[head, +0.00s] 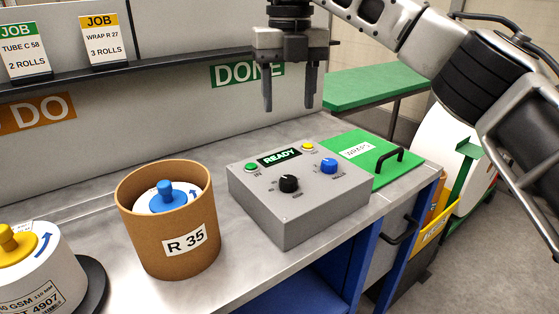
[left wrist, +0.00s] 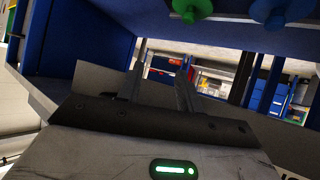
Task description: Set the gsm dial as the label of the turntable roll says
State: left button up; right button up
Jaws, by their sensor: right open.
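The grey control box (head: 298,195) stands on the bench with a lit READY display. It bears a black dial (head: 289,183) and a blue dial (head: 328,166); their small labels are too small to read, so I cannot tell which is gsm. A white roll with a yellow knob (head: 20,241) sits on the black turntable (head: 95,284), cut off at lower left. My right gripper (head: 290,102) is open and empty, above and behind the box. My left gripper (left wrist: 160,75) is open and empty.
A brown tub (head: 168,243) marked R 35 holds a roll with a blue knob, left of the box. A green lid (head: 372,152) with a black handle lies right of the box. Job cards (head: 104,40) stand on the shelf behind. Bare bench lies between tub and box.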

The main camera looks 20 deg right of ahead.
send_over(289, 179)
notch_tip(289, 179, down, 4)
notch_tip(289, 179, down, 11)
jog(key=shift+r, duration=0.2)
pick_arm(q)
jog(key=shift+s+f, duration=0.3)
jog(key=shift+s, duration=0.2)
jog(key=shift+s+f, duration=0.25)
jog(key=shift+s, duration=0.2)
pick_arm(e)
jog(key=shift+f, duration=0.4)
jog(key=shift+c, duration=0.3)
jog(key=c, duration=0.9)
